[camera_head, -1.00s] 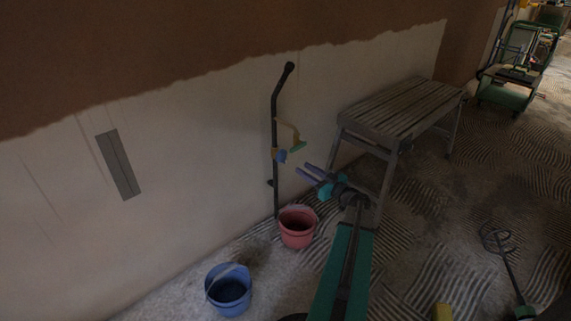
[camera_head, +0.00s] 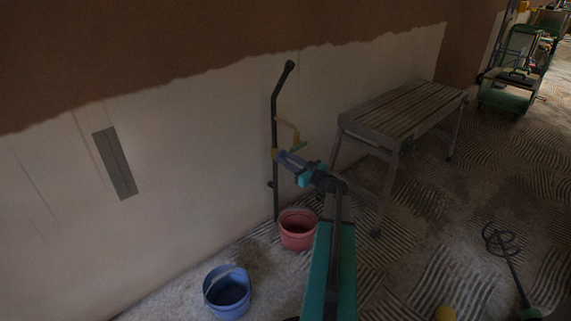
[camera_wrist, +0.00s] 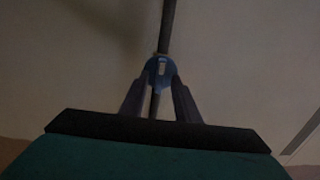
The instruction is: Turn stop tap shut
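A dark upright pipe (camera_head: 275,125) stands against the wall with a small blue tap handle (camera_head: 279,154) on it. In the wrist view the blue handle (camera_wrist: 160,67) sits between the fingertips of my gripper (camera_wrist: 160,82), with the pipe (camera_wrist: 167,25) passing behind. The fingers are apart; I cannot tell whether they touch the handle.
A red bucket (camera_head: 297,230) stands below the pipe, and a blue bucket (camera_head: 228,292) is further left on the floor. A slatted wooden bench (camera_head: 405,108) stands to the right, close to my arm. A mixing paddle (camera_head: 505,262) lies on the floor at right.

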